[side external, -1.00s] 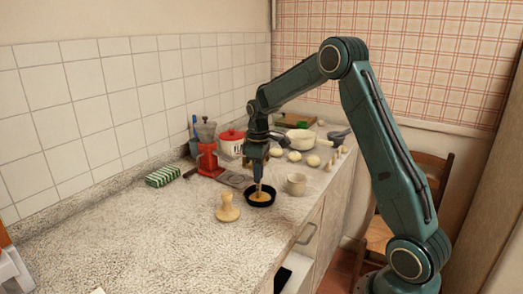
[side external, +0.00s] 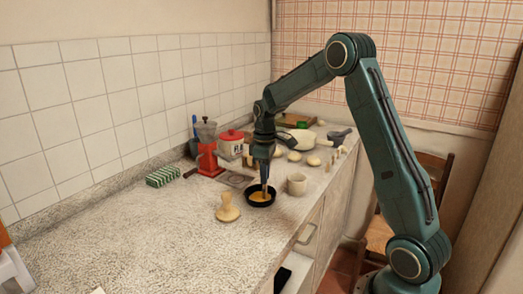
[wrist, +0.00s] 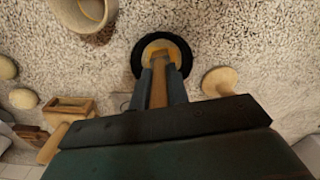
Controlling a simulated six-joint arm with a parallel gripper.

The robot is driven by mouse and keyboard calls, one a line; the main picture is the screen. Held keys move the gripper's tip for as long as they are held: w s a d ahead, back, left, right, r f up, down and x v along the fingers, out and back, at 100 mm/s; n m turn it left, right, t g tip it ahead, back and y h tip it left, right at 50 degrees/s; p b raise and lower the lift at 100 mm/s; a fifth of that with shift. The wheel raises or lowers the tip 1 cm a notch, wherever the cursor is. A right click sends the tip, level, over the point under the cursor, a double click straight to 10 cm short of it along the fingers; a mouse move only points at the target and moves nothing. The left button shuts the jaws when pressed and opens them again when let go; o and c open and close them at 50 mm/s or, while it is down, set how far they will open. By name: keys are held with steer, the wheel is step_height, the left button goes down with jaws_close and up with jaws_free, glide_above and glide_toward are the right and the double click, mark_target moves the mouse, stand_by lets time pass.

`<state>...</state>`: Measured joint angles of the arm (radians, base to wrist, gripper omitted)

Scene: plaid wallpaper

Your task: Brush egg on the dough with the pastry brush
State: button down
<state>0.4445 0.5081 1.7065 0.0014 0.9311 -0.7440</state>
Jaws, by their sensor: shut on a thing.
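My gripper (side external: 265,176) points down over a small black bowl (side external: 250,203) of yellow egg (side external: 258,197). It is shut on the pastry brush (wrist: 158,88), whose wooden handle shows between the fingers in the wrist view. The brush's lower end is down in the egg. The black bowl's rim also shows in the wrist view (wrist: 135,62). Pale round pieces of dough (side external: 313,161) lie on the counter beyond the bowl; some also show at the left of the wrist view (wrist: 23,98).
A cream cup (side external: 297,185) stands close to the right of the bowl and a wooden stamp-like tool (side external: 228,208) to its left. A red grinder (side external: 208,158) and a red-lidded pot (side external: 231,142) stand behind. The front-left counter (side external: 140,240) is clear.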

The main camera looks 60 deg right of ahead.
steer(key=shift+r, duration=3.55)
